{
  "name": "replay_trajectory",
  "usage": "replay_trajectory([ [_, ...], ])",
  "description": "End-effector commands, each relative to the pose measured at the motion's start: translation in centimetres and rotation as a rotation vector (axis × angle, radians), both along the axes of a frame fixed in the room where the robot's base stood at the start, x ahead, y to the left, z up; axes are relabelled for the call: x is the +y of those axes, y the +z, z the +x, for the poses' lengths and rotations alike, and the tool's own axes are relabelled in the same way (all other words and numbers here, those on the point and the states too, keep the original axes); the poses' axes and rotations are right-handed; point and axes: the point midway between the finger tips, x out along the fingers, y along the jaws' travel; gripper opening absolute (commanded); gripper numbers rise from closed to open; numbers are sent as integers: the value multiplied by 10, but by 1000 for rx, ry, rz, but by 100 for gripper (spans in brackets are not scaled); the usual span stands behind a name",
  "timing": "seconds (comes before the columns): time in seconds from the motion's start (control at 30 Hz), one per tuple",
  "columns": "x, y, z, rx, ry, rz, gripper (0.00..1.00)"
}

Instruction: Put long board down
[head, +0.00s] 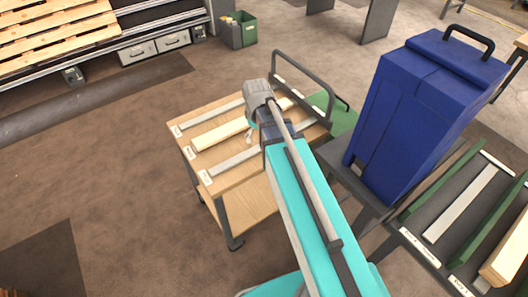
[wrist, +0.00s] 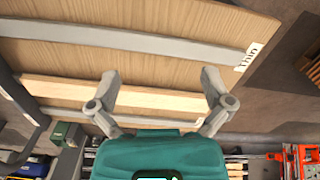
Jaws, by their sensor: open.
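A long pale wooden board (head: 218,134) lies flat on the top of a wooden cart (head: 232,177), between two grey strips. It also shows in the wrist view (wrist: 150,98), running across the picture beyond my fingers. My gripper (head: 249,134) is over the cart beside the board's middle; my arm hides part of the board's far half. In the wrist view my gripper (wrist: 160,78) has its two fingers wide apart, with nothing held between them. I cannot tell whether a fingertip touches the board.
The cart has a grey handle (head: 302,80) at its far right, a grey strip (head: 235,160) and small labels, one reading "Thin" (wrist: 247,54). A large blue case (head: 425,110) stands right of my arm. A green-railed rack (head: 470,215) holds pieces at far right.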

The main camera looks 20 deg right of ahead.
Motion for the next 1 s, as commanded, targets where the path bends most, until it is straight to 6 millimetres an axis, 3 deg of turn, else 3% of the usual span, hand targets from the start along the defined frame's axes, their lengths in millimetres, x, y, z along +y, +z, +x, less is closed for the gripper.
replay_trajectory([
  [0.03,0,0,-20,0,-73,0,100],
  [0.1,0,0,-36,0,-179,0,100],
  [0.4,0,0,-78,0,-492,0,100],
  [0.83,1,0,-82,0,-537,0,100],
  [1.0,1,10,-82,0,-536,0,100],
])
